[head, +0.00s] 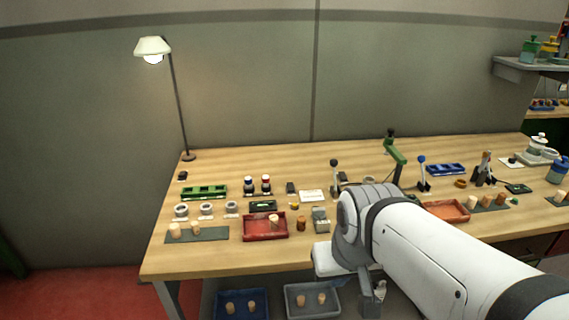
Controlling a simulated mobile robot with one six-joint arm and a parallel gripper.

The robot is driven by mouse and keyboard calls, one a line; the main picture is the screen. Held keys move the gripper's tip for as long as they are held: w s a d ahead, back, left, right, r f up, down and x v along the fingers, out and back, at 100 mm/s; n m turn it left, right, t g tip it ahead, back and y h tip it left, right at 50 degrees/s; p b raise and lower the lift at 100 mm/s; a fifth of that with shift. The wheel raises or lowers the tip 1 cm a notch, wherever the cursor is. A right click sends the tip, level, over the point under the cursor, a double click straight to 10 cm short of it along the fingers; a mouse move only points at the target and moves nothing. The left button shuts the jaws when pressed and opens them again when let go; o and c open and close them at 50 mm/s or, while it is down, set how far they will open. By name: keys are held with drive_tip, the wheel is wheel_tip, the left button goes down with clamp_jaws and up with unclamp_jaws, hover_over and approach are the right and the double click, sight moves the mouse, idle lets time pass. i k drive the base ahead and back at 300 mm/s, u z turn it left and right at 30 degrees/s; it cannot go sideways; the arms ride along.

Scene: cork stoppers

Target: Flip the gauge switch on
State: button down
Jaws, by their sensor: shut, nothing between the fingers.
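A small grey box-like device (320,220) stands near the front of the wooden table, just right of the red tray. It may be the gauge, but its switch is too small to make out. My gripper (372,302) hangs at the end of my white arm, below and in front of the table's front edge, apart from the device. It is small and partly blurred in this view; its jaws look shut and empty. My arm hides part of the table to the right of the device.
Levered tools (335,178) and a lamp (153,47) stand behind. Blue (242,315) and grey (296,312) bins sit below the table.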

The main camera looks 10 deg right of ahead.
sight(290, 185)
drive_tip(key=i, duration=1)
drive_tip(key=z, duration=0.05)
